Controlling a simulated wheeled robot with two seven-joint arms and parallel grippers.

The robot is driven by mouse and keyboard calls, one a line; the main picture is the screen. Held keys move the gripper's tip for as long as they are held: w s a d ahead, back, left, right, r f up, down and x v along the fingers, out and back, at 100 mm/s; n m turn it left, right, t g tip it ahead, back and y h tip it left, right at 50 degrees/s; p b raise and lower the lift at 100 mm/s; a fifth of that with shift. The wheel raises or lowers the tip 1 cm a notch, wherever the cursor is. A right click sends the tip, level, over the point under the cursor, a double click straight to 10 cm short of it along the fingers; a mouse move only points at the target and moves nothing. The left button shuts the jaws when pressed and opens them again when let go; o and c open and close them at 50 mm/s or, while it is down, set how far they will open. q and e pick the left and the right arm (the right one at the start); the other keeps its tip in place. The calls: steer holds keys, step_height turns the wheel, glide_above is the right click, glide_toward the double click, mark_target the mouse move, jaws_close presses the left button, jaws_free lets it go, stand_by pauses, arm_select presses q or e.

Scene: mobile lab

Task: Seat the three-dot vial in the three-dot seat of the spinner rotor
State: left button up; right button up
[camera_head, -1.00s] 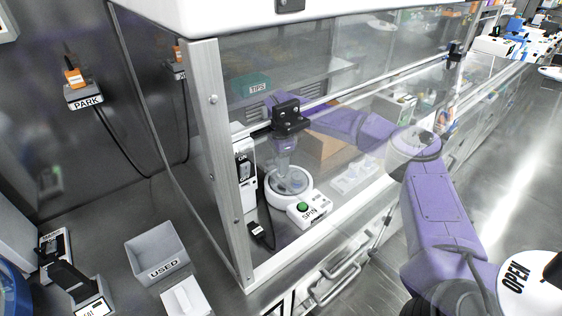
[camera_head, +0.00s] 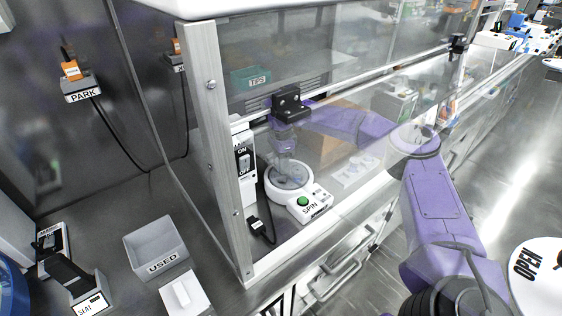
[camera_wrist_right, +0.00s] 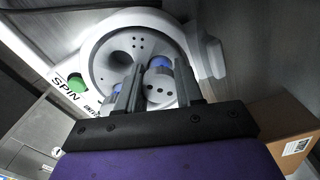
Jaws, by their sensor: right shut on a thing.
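The spinner (camera_head: 290,182) stands inside the glass-fronted hood, a white round unit with a pale rotor. My right gripper (camera_head: 286,150) points down over it, seen blurred through the glass. In the right wrist view the gripper (camera_wrist_right: 159,72) is shut on the vial, which shows blue (camera_wrist_right: 160,62) between the fingertips. Dark dots show on a pale face just below the blue; I cannot tell whether they belong to the vial or the rotor. The rotor (camera_wrist_right: 105,72) shows a dark open hole and several dots. The vial's lower end is hidden, so its depth is unclear. My left gripper is out of view.
A green SPIN button (camera_head: 302,201) sits at the spinner's front. An ON/OFF switch box (camera_head: 244,160) stands left of it, and a cardboard box (camera_head: 322,150) behind right. The hood's glass and metal post (camera_head: 218,150) are close. A USED bin (camera_head: 157,250) stands outside.

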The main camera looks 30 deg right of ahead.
steer(key=o, duration=1.1)
steer(key=shift+f, duration=0.1)
steer(key=shift+s, duration=0.1)
step_height(320, 180, up, 10)
steer(key=shift+r+b, duration=0.25)
steer(key=shift+b, duration=0.45)
